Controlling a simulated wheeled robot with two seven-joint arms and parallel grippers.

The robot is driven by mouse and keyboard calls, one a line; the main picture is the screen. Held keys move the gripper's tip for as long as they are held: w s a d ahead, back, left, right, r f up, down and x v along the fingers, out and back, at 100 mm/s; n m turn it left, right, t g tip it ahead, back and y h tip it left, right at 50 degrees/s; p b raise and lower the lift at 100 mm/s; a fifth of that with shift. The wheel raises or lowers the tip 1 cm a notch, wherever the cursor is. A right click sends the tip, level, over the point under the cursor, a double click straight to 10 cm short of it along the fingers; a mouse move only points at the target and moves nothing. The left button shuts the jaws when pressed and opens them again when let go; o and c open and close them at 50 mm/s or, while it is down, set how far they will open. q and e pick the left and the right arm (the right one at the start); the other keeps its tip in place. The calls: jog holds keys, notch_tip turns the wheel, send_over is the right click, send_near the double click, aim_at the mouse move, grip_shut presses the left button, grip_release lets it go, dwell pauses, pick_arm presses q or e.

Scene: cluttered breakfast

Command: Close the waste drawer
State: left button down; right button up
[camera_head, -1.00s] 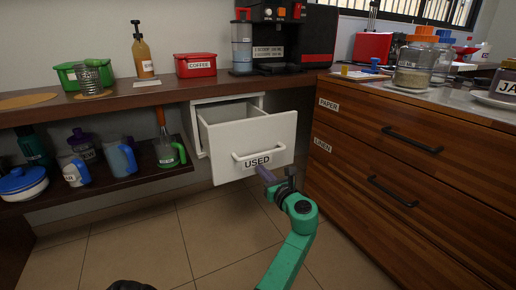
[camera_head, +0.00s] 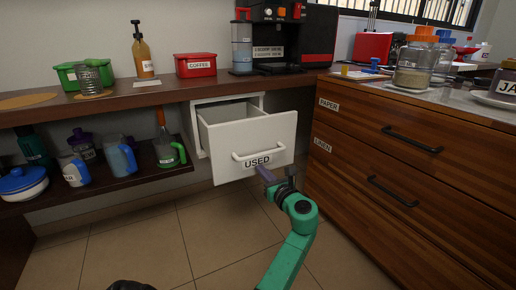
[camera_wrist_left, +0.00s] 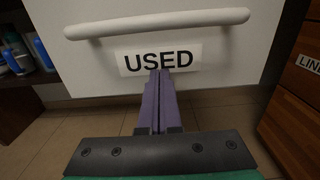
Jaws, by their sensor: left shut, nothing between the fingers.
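The waste drawer (camera_head: 229,167) is white, carries a "USED" label and stands pulled out from its white housing under the wooden counter. Its inside shows partly from above. Its bar handle (camera_head: 258,155) runs across the front. My left gripper (camera_head: 261,170) is shut and empty, with its purple fingers pointing at the drawer front just below the handle. In the left wrist view the fingertips (camera_wrist_left: 160,72) overlap the lower edge of the "USED" label (camera_wrist_left: 160,58), below the handle (camera_wrist_left: 158,22). I cannot tell whether they touch the front.
A wooden cabinet (camera_head: 400,185) with "PAPER" and "LINEN" drawers stands close on the right. A low shelf (camera_head: 110,188) with mugs and bottles is on the left. The counter (camera_head: 120,102) above bears a coffee machine (camera_head: 284,42). The tiled floor below is clear.

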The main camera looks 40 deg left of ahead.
pick_arm(q)
jog(key=shift+a, duration=0.15)
jog(key=shift+p+x, duration=0.3)
jog(key=shift+x, duration=0.6)
